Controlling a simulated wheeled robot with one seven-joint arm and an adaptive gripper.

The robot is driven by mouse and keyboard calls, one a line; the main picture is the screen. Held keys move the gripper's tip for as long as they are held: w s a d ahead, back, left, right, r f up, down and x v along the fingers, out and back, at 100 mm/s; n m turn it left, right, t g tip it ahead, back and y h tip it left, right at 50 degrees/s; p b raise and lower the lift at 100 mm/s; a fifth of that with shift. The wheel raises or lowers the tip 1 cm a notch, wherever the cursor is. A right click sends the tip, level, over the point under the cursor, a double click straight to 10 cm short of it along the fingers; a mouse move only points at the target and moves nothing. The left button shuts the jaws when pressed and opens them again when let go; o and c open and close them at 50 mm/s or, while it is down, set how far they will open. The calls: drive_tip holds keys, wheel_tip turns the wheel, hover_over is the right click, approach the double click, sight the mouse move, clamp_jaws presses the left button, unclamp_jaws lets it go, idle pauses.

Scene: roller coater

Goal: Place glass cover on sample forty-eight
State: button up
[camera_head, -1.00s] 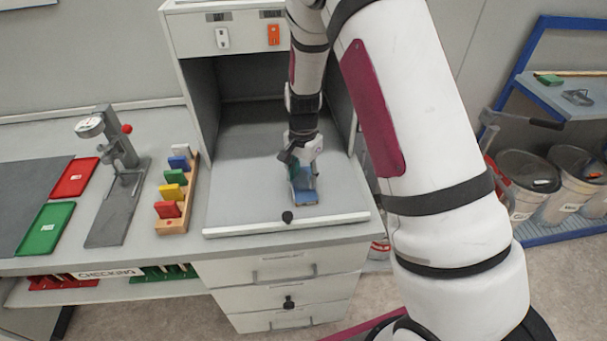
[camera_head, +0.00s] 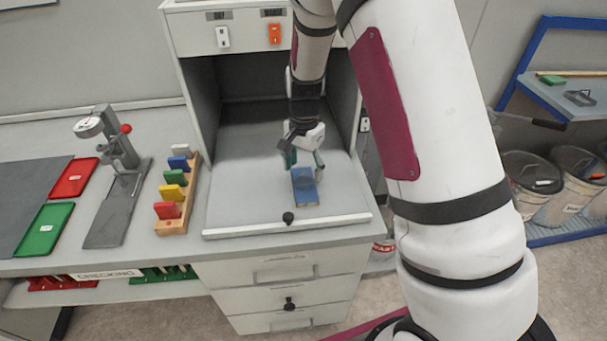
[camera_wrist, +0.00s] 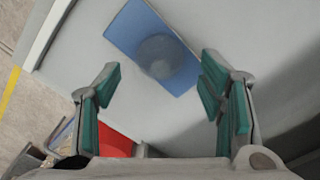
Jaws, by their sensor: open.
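A blue rectangular panel (camera_head: 305,196), which I take for the sample, lies flat on the grey floor of the open-fronted booth. In the wrist view the blue panel (camera_wrist: 126,28) lies beyond the fingertips. A round, see-through grey disc (camera_wrist: 160,55), seemingly the glass cover, rests on it, toward the panel's near side. My gripper (camera_head: 304,158) is open and empty, at the panel's far end in the head view. Its green-padded fingers (camera_wrist: 160,76) are spread wide in the wrist view, apart from the disc. No number is readable on the panel.
The booth (camera_head: 190,100) has side walls close around my arm and a raised front lip (camera_head: 250,231) with a black knob. A rack of coloured plates (camera_head: 180,215), a gauge stand (camera_head: 112,165) and red and green trays (camera_head: 45,230) stand to the left.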

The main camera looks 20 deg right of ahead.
sight(304, 173)
drive_tip(key=s+r+n+t, duration=0.15)
drive_tip(key=s+r, duration=0.25)
drive_tip(key=r, duration=0.4)
drive_tip(key=s+r+n+b, duration=0.1)
drive_tip(key=s+r+n, duration=0.15)
drive_tip(key=r, duration=0.45)
drive_tip(key=s+r+n+t, duration=0.1)
drive_tip(key=s+r, duration=0.3)
drive_tip(key=r, duration=0.4)
drive_tip(key=s+r+n+t, duration=0.3)
drive_tip(key=s+n, duration=0.3)
drive_tip(key=s, duration=0.9)
drive_tip(key=shift+r, duration=0.6)
drive_tip(key=shift+w, duration=0.1)
drive_tip(key=shift+c, duration=0.6)
